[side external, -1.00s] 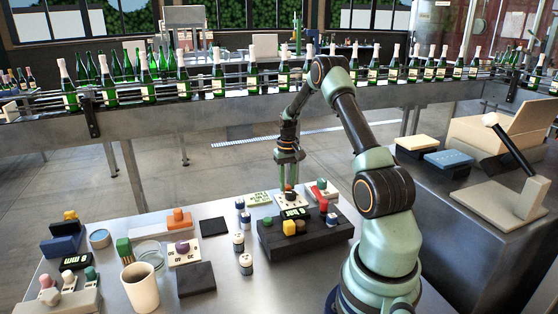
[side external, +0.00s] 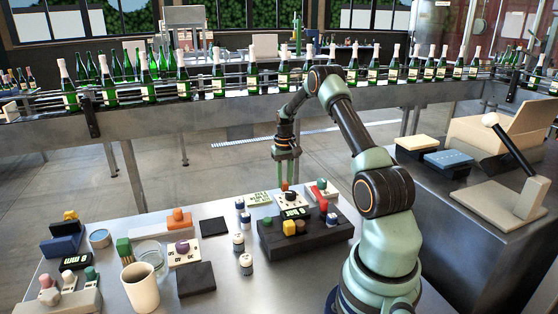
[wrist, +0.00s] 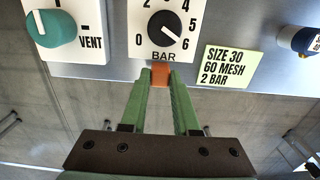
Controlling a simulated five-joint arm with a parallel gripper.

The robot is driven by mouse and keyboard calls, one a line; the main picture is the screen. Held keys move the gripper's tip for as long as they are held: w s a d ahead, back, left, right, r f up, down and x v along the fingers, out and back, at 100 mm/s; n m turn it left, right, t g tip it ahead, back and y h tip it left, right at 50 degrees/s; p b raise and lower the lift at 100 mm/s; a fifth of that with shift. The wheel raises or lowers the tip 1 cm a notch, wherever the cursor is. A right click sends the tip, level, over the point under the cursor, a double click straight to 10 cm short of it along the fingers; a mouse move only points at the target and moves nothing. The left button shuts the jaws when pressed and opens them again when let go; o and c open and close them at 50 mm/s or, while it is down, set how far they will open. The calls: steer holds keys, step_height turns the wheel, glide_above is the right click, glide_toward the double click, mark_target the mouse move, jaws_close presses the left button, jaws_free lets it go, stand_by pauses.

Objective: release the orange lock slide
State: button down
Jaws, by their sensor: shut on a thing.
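The orange lock slide (wrist: 161,75) is a small block at the near edge of the white BAR dial plate (wrist: 140,42) in the wrist view. My gripper (wrist: 161,82) has its two green fingers shut on it. The fingers hide its sides. In the side view my gripper (side external: 286,180) reaches down at the far edge of the table, with the orange slide (side external: 285,187) between its tips. The black BAR knob (wrist: 163,28) sits just beyond the slide, its white mark toward 6.
A teal VENT knob (wrist: 50,28) is left of the dial. A note card (wrist: 226,66) reading "SIZE 30 60 MESH 2 BAR" lies right. A black control box (side external: 300,240) stands nearer. Another orange block (side external: 179,219) sits on a white bar at left.

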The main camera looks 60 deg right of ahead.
mark_target(284, 182)
steer(key=shift+w+d, duration=0.2)
steer(key=c, duration=0.6)
jaws_free()
steer(key=shift+c, duration=0.2)
steer(key=shift+s, duration=0.1)
step_height(284, 182, up, 12)
steer(key=shift+a+r, duration=0.15)
steer(key=w+a+r+n+t+h, duration=0.15)
steer(key=a+r, duration=0.35)
steer(key=a, duration=0.5)
steer(key=w+a+r+n+t, duration=0.1)
steer(key=w+a+r+n, duration=0.15)
steer(key=a+r, duration=0.5)
steer(key=s+a+n+t, duration=0.1)
steer(key=s+a, duration=0.2)
steer(key=a, duration=0.4)
steer(key=s+a+f+n+t+y, duration=0.1)
steer(key=s+a+n, duration=0.1)
steer(key=s+a, duration=0.2)
steer(key=s+a+f+n+t, duration=0.1)
steer(key=s+a+n, duration=0.1)
steer(key=a, duration=0.8)
steer(key=shift+s, duration=0.85)
